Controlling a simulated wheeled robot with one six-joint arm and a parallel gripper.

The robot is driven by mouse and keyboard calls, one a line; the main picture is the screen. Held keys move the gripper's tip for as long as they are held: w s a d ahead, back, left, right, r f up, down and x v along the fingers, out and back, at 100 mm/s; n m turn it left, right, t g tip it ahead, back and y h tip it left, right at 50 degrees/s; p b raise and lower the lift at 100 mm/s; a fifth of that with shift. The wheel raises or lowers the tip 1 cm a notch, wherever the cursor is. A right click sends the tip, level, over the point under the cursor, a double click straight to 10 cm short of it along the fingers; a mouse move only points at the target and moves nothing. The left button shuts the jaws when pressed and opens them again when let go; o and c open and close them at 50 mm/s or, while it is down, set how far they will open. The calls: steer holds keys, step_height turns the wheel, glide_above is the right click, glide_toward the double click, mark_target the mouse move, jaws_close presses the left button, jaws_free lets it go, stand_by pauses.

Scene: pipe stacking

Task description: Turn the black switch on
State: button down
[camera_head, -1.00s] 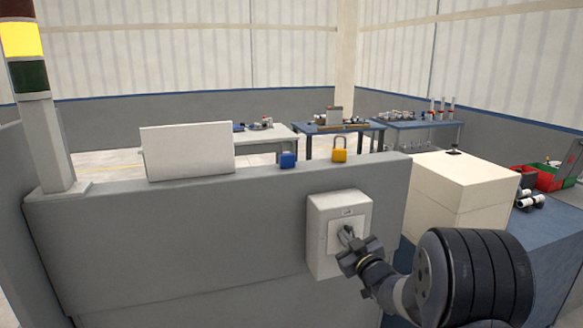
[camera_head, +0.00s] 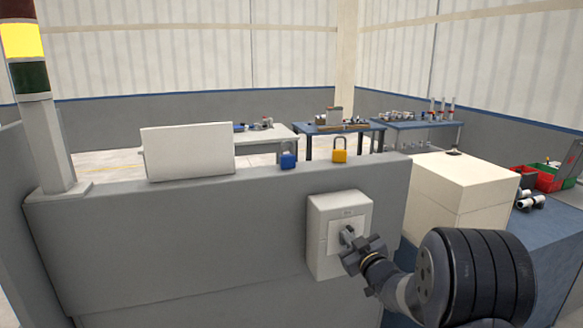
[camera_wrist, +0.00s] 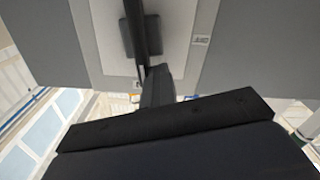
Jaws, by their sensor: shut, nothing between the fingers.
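A pale switch box (camera_head: 325,262) is fixed to the front of the grey wall panel, right of centre in the head view. Its black switch (camera_head: 347,233) sits on a lighter square plate, partly hidden by my gripper. In the wrist view the switch (camera_wrist: 137,35) shows dark against the plate (camera_wrist: 108,40), just beyond my fingers. My gripper (camera_head: 350,240) is shut and empty, its tips at the switch. I cannot tell whether they touch it or which way the switch is turned.
A blue padlock (camera_head: 288,157) and a yellow padlock (camera_head: 339,152) are at the panel's top edge. A white panel (camera_head: 187,151) stands on the left. A signal tower (camera_head: 23,45) with a lit yellow lamp is at far left. A cream box (camera_head: 458,190) stands right of the panel.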

steer(key=shift+d+r, duration=0.15)
steer(key=shift+d, duration=0.05)
steer(key=shift+a, duration=0.1)
steer(key=shift+a+f+b, duration=0.25)
steer(key=shift+f+b, duration=0.05)
steer(key=shift+b, duration=0.3)
steer(key=b+v, duration=0.1)
steer(key=v, duration=0.6)
steer(key=shift+r, duration=0.1)
steer(key=p+x, duration=0.1)
steer(key=x, duration=0.6)
steer(key=shift+a, duration=0.1)
steer(key=shift+d+r+p, duration=0.15)
steer(key=shift+d+p, duration=0.25)
steer(key=shift+p, duration=0.2)
